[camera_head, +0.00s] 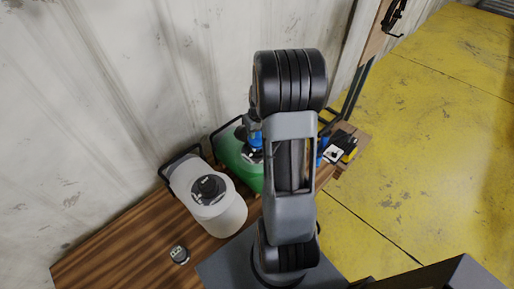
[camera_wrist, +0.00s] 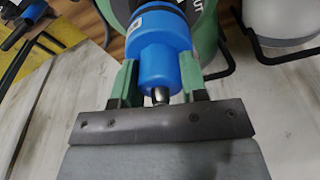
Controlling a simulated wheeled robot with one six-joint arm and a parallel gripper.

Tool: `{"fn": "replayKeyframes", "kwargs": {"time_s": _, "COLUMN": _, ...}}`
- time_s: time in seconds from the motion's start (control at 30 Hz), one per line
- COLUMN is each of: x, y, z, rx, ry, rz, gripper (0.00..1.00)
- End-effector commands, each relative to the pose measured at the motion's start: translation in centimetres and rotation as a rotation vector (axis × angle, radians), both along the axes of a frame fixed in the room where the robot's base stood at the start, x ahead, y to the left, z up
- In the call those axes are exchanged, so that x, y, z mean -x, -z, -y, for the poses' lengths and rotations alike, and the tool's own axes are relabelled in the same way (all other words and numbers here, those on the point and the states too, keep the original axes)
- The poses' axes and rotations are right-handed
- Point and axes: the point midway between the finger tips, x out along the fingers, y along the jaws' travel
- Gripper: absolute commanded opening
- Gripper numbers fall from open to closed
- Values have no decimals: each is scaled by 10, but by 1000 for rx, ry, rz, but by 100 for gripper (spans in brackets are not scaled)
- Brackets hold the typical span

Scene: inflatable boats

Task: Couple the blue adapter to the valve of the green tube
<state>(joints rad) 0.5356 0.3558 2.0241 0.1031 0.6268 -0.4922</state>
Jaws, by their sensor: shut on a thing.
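The blue adapter (camera_wrist: 161,62) is between the two green fingers of my gripper (camera_wrist: 163,75) in the wrist view, and the gripper is shut on it. Its far end meets a black cylindrical part (camera_wrist: 156,8) over the green tube (camera_wrist: 208,30). I cannot tell whether that black part is the valve or belongs to the adapter, nor how firmly they are joined. In the head view the green tube (camera_head: 233,158) stands against the wall, partly hidden by my arm. The blue adapter (camera_head: 255,139) shows above its top. The gripper is mostly hidden there.
A white tube (camera_head: 220,215) with a black valve stands left of the green one on the wooden bench (camera_head: 130,248). A small dark round item (camera_head: 179,254) lies in front. The wall (camera_head: 100,110) is close behind.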

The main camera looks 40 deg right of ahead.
Motion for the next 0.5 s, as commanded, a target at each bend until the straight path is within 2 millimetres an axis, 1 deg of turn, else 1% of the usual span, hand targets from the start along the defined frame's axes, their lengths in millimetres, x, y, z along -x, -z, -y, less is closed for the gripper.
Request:
{"fn": "replayKeyframes", "kwargs": {"time_s": 0.27, "x": 0, "y": 0, "z": 0, "rx": 0, "ry": 0, "rz": 0, "gripper": 15}}
{"fn": "replayKeyframes", "kwargs": {"time_s": 0.5, "x": 0, "y": 6, "z": 0, "rx": 0, "ry": 0, "rz": 0, "gripper": 15}}
